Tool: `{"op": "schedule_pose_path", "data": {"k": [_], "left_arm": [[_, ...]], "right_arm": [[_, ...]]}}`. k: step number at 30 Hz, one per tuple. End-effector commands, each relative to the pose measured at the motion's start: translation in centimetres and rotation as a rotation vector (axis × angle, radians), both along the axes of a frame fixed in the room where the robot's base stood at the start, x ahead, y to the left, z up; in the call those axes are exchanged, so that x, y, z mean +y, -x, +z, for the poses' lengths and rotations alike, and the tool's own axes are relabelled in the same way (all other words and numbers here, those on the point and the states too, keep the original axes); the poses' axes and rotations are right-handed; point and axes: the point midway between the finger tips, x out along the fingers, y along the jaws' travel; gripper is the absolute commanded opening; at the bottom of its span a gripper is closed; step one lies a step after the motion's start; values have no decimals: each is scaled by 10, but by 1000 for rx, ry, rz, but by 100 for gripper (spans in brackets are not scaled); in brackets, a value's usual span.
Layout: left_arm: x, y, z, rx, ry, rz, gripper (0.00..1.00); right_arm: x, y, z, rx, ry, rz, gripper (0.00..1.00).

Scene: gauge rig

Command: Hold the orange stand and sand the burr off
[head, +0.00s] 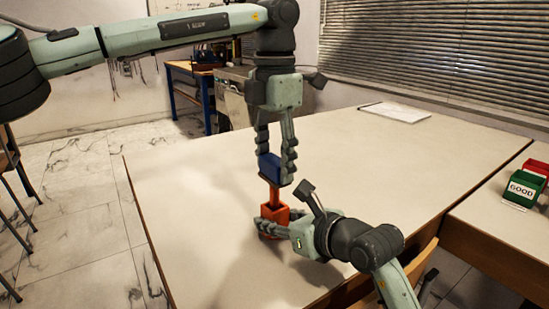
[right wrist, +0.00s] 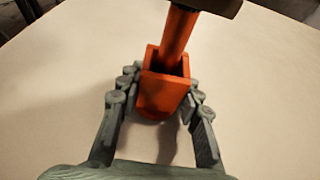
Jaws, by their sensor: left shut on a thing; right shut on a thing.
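The orange stand (head: 273,213) is upright near the middle of the table, an open-topped holder with an orange rod (head: 274,194) rising from it. My right gripper (head: 270,226) is shut on the stand low down, with fingers on both sides. In the right wrist view the stand (right wrist: 163,92) sits between the fingers. My left gripper (head: 277,160) points down and is shut on a blue block (head: 269,168) directly above the rod. The block's brownish underside (right wrist: 213,5) shows over the rod's top; I cannot tell if they touch. No burr can be made out.
The pale table (head: 190,190) is clear around the stand. White papers (head: 397,112) lie at the back. A green bin marked GOOD (head: 522,190) and a red bin (head: 536,168) stand on a side table at the right. A wooden chair (head: 424,262) is at the front edge.

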Motion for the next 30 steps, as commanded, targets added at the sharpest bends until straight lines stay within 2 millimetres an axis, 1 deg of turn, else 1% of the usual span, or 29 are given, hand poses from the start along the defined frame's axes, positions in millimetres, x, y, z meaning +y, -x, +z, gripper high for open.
{"op": "schedule_pose_path", "data": {"k": [1,20,30], "left_arm": [[0,0,-1,0,0,0,22],[0,0,-9,1,1,1,22],[7,-11,-9,1,0,1,22]], "right_arm": [[0,1,-4,7,4,1,3],[0,1,-4,8,4,1,3],[0,1,-4,9,5,1,3]]}}
